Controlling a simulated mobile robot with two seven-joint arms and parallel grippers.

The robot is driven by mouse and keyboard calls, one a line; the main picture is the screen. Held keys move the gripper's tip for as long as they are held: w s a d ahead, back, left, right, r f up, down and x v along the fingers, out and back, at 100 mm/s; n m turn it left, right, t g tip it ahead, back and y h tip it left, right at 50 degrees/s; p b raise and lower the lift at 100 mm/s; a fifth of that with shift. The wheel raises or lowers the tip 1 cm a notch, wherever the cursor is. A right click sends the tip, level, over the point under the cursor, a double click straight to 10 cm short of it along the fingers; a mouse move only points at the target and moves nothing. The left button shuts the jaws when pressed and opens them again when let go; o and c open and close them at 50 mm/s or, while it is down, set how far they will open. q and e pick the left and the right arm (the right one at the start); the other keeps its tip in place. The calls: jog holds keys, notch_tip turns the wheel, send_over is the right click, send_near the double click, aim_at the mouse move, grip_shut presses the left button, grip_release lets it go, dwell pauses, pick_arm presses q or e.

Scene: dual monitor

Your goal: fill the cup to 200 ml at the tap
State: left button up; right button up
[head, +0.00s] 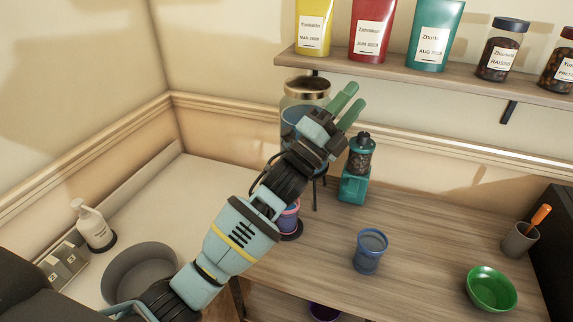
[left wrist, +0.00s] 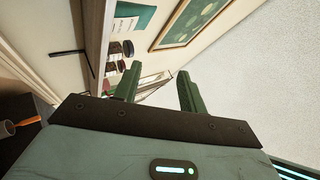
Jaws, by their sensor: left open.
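A glass dispenser (head: 304,88) with a gold lid stands on thin dark legs at the back of the counter, partly behind my left arm. Its tap is hidden. A pink and purple cup (head: 290,217) sits on a dark round base below it, mostly covered by my arm. A blue cup (head: 369,251) stands upright on the open counter; I cannot read any level in it. My left gripper (head: 352,99) is open and empty, raised in front of the dispenser and pointing up and right. Its fingers (left wrist: 158,78) show apart in the left wrist view. My right gripper is out of view.
A shelf (head: 400,72) with pouches and jars hangs above. A teal grinder (head: 356,178) stands right of the dispenser. A green bowl (head: 491,289) and a grey holder (head: 519,240) are at right. A round basin (head: 140,274) and white bottle (head: 94,224) are at left.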

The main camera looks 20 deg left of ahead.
pick_arm(q)
jog(key=s+a+f+n+g+y+p, duration=0.1)
jog(key=s+a+f+n+y, duration=0.1)
jog(key=a+f+n+y, duration=0.7)
jog(key=s+a+f+n+g+y, duration=0.25)
jog(key=a+f+n, duration=0.35)
jog(key=f+n, duration=0.75)
jog(key=w, duration=0.2)
jog(key=w+d+r+n, duration=0.1)
jog(key=w, duration=0.1)
jog(key=w+r+n+t, duration=0.1)
jog(key=w, duration=0.1)
jog(key=shift+d+r+n+y, duration=0.2)
jog(key=shift+d+n+y, duration=0.05)
jog(key=shift+y, duration=0.1)
jog(key=shift+w+d, duration=0.15)
jog(key=shift+w, duration=0.9)
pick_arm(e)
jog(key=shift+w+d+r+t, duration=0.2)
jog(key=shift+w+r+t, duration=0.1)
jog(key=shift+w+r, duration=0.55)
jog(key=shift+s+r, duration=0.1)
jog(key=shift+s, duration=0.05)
pick_arm(q)
grip_shut()
